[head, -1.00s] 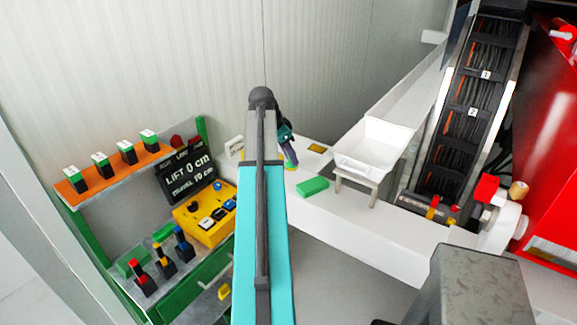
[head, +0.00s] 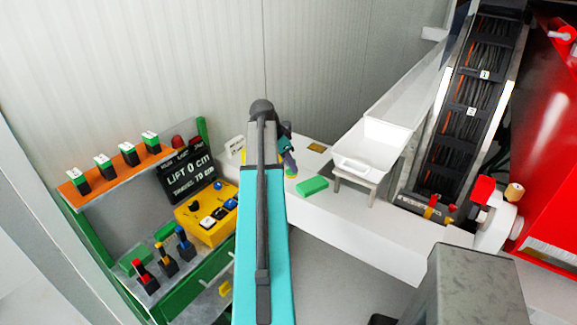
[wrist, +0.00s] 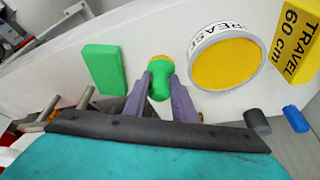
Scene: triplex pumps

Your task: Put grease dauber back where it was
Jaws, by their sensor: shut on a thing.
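My gripper (wrist: 161,84) is shut on the grease dauber (wrist: 159,91), a green piece with a yellow-orange end, held between the two purple fingers. It is over or on the white bench; I cannot tell whether it touches. To its right in the wrist view is a round grease tin (wrist: 227,62), yellow on top with a white rim lettered GREASE. In the head view my gripper (head: 289,162) is at the far end of my arm, partly hidden by it. The dauber's green end (head: 291,174) shows just below the fingers.
A green block (wrist: 104,69) lies left of the dauber. A yellow block marked TRAVEL 60 cm (wrist: 298,42) stands right of the tin. A white tray on legs (head: 371,150) stands on the bench. A control shelf with a yellow box (head: 205,222) is at left.

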